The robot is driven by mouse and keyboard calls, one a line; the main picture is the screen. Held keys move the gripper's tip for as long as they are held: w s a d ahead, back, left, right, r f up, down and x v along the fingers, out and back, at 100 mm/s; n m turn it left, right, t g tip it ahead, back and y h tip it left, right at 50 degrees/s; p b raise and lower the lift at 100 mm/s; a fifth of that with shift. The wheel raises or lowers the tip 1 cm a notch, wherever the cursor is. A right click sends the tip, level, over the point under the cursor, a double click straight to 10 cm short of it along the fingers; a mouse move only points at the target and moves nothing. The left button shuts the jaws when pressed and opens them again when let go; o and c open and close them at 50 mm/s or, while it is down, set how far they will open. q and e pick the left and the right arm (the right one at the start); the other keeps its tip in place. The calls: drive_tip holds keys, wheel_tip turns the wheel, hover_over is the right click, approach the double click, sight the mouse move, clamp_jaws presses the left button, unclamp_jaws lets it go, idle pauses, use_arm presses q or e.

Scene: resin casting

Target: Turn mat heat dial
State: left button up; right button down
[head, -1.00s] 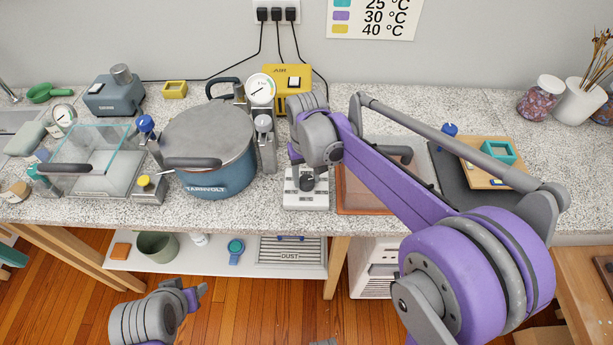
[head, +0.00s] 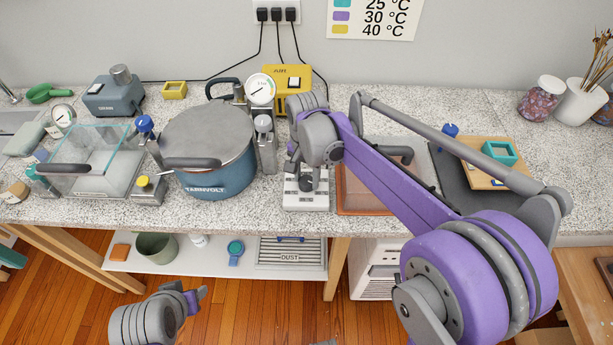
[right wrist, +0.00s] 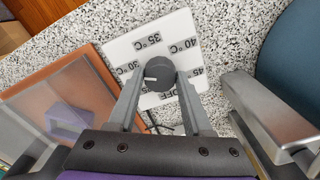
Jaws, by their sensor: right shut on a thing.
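The heat dial (right wrist: 158,75) is a dark round knob with a white pointer line, on a white control box (head: 305,200). In the right wrist view the box face (right wrist: 145,40) has marks of 30, 35, 40 and 45 °C and OFF around the dial. The pointer line is toward the left, near the 30 °C side. My right gripper (right wrist: 160,85) is shut on the dial, one finger on each side; in the head view it (head: 306,178) largely covers the dial. My left gripper (head: 195,296) hangs low in front of the bench, its jaw opening unclear.
A brown-orange mat (right wrist: 58,80), with a purple piece (right wrist: 68,120) in a clear-walled box over it, lies beside the control box. A blue pressure pot (head: 215,178) stands on the other side. A wall chart (head: 375,18) shows teal 25, purple 30 and yellow 40 °C.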

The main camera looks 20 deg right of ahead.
sight(307, 181)
drive_tip(key=shift+m, duration=0.3)
drive_tip(key=shift+c, duration=1.6)
unclamp_jaws()
wheel_tip(307, 181, up, 11)
drive_tip(key=shift+p, duration=0.35)
drive_tip(key=shift+f, duration=0.1)
drive_tip(key=s+d+f+n+t, duration=0.2)
drive_tip(key=s+f+n, duration=0.2)
drive_tip(key=s, duration=0.6)
drive_tip(key=s+d+f+n+t, duration=0.2)
drive_tip(key=s+f+n, duration=0.3)
drive_tip(key=s, duration=0.6)
drive_tip(key=shift+d+f+t+p, duration=0.35)
drive_tip(key=shift+f+t, duration=0.35)
drive_tip(key=shift+f, duration=0.25)
